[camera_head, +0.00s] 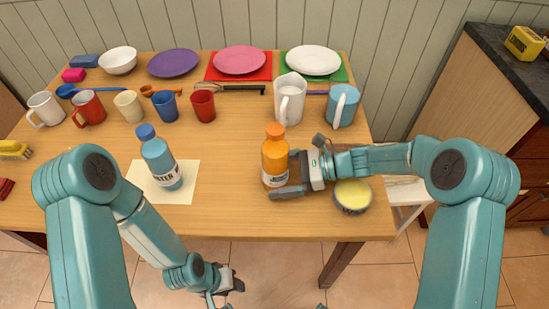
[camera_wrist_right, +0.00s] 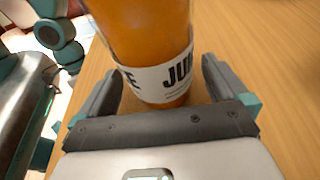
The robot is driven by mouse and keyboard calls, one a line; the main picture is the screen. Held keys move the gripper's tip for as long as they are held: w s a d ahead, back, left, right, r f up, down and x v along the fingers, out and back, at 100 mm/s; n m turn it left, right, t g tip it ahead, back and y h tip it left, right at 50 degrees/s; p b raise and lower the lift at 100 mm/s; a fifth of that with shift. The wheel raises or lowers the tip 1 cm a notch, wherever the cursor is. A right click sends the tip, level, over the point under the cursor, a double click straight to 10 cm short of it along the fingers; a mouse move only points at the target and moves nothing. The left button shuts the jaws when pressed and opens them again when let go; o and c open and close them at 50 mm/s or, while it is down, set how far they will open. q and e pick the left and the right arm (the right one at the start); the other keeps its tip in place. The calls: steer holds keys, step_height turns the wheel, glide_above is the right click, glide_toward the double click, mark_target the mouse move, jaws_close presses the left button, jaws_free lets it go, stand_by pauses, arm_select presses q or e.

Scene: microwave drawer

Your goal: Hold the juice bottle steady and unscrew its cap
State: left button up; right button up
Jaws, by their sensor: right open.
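The orange juice bottle (camera_head: 274,158) stands upright on the wooden table with its orange cap (camera_head: 275,130) on top. My right gripper (camera_head: 291,172) is at the bottle's right side, low near its label. In the right wrist view, the juice bottle (camera_wrist_right: 150,50) stands between the two open fingers of this gripper (camera_wrist_right: 160,78), and its label faces me. I cannot tell whether either finger touches it. The cap is out of the wrist view. My left gripper (camera_head: 228,283) hangs low in front of the table, away from the bottle; its jaws are too small to judge.
A blue water bottle (camera_head: 160,160) stands on a pale sheet (camera_head: 187,192) to the left. A bowl with yellow contents (camera_head: 352,196) sits close to my right gripper. A white pitcher (camera_head: 290,100) and a blue pitcher (camera_head: 342,106) stand behind. Mugs and plates fill the back.

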steer(key=shift+a, duration=0.1)
steer(key=c, duration=1.6)
steer(key=shift+o, duration=0.2)
